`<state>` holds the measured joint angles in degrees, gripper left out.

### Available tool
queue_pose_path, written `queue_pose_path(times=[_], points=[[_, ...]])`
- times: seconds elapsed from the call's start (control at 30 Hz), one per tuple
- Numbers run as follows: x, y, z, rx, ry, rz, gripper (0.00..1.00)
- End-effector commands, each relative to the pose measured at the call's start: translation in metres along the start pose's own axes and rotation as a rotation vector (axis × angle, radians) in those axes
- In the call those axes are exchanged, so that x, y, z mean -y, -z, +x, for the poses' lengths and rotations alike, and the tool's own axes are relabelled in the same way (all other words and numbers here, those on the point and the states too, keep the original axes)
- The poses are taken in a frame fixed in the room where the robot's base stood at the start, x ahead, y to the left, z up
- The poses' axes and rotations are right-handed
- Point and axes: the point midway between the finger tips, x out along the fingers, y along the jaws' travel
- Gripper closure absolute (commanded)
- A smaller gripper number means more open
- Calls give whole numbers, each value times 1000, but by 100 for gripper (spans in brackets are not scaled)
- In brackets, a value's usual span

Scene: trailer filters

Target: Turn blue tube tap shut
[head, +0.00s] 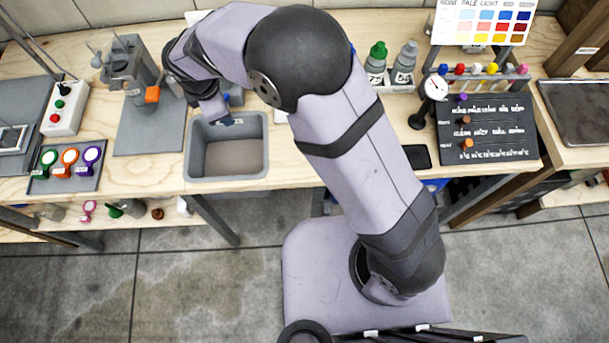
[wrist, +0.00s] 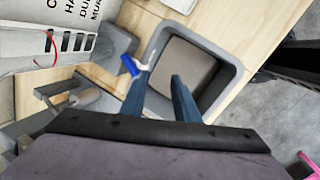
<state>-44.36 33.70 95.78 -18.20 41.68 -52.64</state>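The blue tap (wrist: 130,66) shows in the wrist view as a small blue handle near the basin's rim. A white tube or spout (wrist: 151,58) lies beside it and reaches over the basin. My gripper (wrist: 158,84) has two blue fingers set apart, with nothing seen between them but the basin behind. The blue handle is just past the tip of the left finger; I cannot tell whether they touch. In the head view my gripper (head: 219,113) is over the top edge of the grey basin (head: 189,146), and my arm hides most of the tap area.
The basin also shows in the wrist view (wrist: 236,78). Bottles (head: 403,65) and a dial gauge (head: 436,88) stand right.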

Motion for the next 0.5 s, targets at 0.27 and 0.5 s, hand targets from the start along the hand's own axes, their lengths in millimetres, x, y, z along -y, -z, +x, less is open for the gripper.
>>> queue_pose_path(times=[0.27,0.5], points=[[47,-7,17,24,100,298,72],[88,-16,21,61,176,536,72]])
